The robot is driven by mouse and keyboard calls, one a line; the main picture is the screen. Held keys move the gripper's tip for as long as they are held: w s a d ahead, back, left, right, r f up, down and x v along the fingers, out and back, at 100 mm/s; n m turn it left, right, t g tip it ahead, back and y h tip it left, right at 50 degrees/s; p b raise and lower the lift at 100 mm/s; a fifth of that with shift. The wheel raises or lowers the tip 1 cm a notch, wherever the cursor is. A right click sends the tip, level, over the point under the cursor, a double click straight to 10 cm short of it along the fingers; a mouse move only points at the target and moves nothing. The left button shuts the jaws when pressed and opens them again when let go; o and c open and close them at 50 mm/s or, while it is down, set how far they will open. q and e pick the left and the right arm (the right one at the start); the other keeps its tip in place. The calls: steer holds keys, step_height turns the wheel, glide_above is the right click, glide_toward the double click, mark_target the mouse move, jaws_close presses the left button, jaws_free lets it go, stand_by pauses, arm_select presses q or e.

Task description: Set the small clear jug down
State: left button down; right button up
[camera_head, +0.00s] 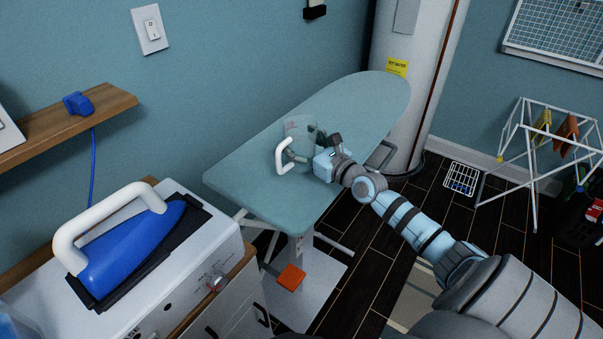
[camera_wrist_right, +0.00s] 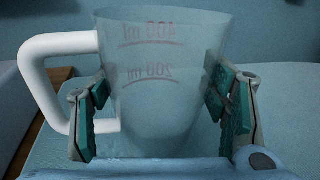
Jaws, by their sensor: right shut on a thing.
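The small clear jug (camera_head: 299,128) with red markings and a white handle is upright at the ironing board (camera_head: 240,180), over its middle. In the right wrist view the jug (camera_wrist_right: 160,85) fills the space between the fingers, with its handle out to the left. My right gripper (camera_head: 311,147) is shut on the jug's body, one green-padded finger on each side (camera_wrist_right: 160,110). The jug's base is hidden in the wrist view, and I cannot tell whether it touches the board. My left gripper is not in view.
A blue iron (camera_head: 135,245) with a white handle rests on a white unit (camera_head: 190,270) at the lower left. A wooden shelf (camera_head: 65,120) holds a blue object. A white cylinder (camera_head: 410,80) stands behind the board. The board around the jug is clear.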

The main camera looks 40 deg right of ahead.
step_height(320, 180, down, 4)
steer(key=b, duration=0.4)
steer(key=shift+s+f, duration=0.1)
steer(key=shift+r+p, duration=0.2)
steer(key=shift+p, duration=0.1)
steer(key=shift+f, duration=0.15)
steer(key=o, duration=1.9)
